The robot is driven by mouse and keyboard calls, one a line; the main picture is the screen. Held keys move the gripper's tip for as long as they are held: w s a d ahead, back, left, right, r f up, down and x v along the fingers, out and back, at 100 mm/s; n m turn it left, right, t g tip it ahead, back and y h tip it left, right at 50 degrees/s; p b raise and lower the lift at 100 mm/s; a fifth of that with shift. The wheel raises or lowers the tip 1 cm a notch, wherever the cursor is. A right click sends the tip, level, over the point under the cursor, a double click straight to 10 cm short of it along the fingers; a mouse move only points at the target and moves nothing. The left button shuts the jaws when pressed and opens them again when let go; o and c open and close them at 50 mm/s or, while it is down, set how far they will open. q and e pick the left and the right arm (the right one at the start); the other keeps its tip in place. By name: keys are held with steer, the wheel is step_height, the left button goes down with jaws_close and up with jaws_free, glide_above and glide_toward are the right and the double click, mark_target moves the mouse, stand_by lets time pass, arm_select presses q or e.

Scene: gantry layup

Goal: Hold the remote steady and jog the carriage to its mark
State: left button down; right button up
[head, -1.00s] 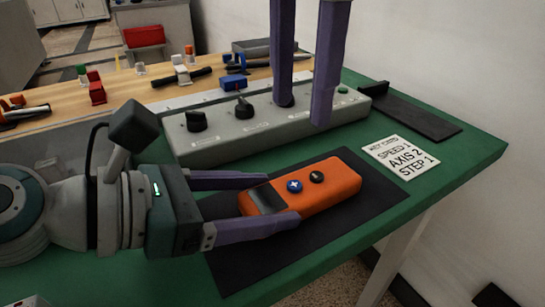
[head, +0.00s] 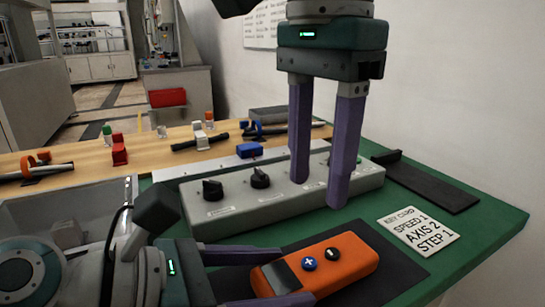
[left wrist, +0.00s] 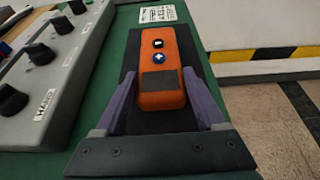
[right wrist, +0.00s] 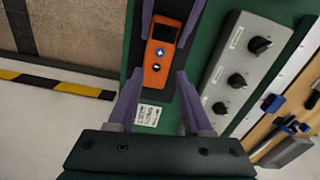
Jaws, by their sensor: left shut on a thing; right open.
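The orange remote (head: 335,262) lies on a dark mat (head: 392,290) on the green table, its blue plus button and a black button facing up. My left gripper (head: 298,273) is shut on the remote, a finger along each side; this also shows in the left wrist view (left wrist: 162,85). My right gripper (head: 318,195) points down, open and empty, in front of the control box (head: 240,208) in the head view. In the right wrist view its fingers (right wrist: 158,82) are apart, with the remote (right wrist: 160,52) beyond them.
The key card (head: 418,232) reads speed 1, axis 2, step 1. The grey control box has several black knobs, partly hidden by my right fingers. A black bracket (head: 425,182) lies at the right.

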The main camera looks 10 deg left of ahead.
steer(key=shift+c, duration=0.2)
jaws_close()
stand_by(1.5)
